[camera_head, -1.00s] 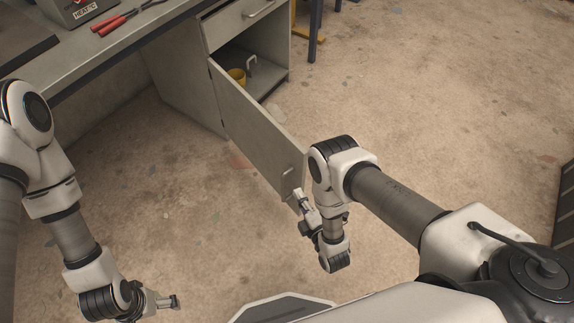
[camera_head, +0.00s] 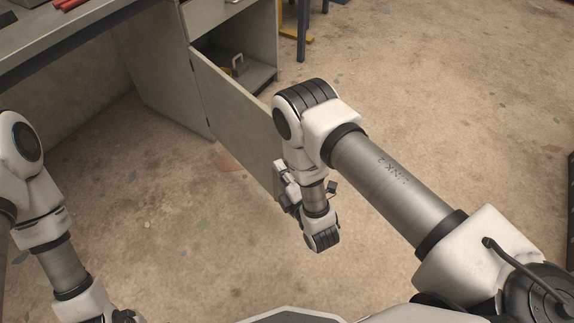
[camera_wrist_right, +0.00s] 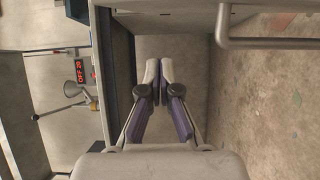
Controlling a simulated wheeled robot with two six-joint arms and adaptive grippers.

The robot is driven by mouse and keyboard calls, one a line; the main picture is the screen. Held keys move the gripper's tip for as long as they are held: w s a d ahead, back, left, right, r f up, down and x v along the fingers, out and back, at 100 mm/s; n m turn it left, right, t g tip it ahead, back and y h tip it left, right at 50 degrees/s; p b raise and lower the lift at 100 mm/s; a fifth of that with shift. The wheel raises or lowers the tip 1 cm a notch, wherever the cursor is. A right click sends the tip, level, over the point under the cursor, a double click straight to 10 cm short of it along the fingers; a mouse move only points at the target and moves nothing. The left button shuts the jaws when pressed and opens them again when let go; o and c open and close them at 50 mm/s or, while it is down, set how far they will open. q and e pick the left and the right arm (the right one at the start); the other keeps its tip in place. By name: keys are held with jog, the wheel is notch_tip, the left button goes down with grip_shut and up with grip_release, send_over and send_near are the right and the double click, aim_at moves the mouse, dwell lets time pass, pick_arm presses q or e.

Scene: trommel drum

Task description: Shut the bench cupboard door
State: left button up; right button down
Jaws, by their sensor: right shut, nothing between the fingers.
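The bench cupboard door (camera_head: 232,117) is a grey panel standing wide open, swung out from the cupboard (camera_head: 262,43) towards me. Its free end is partly hidden behind my right gripper (camera_head: 281,172), and its handle does not show in the head view. The gripper is beside that end; I cannot tell whether it touches. In the right wrist view, the fingers (camera_wrist_right: 160,85) are shut and empty. My left gripper is cut off at the bottom edge of the head view, so its fingers cannot be judged.
The bench top (camera_head: 88,30) runs across the upper left, with red-handled tools on it. The cupboard interior shows a small object with a light handle. A metal bar handle (camera_wrist_right: 265,43) shows in the wrist view. The floor (camera_head: 440,110) at right is clear.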

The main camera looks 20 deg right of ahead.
pick_arm(q)
jog(key=shift+f+b, duration=1)
jog(key=shift+f, duration=0.85)
pick_arm(e)
jog(key=shift+w+d, duration=0.85)
jog(key=shift+w, duration=0.35)
jog(key=shift+w+d, duration=0.85)
jog(key=shift+w, duration=0.3)
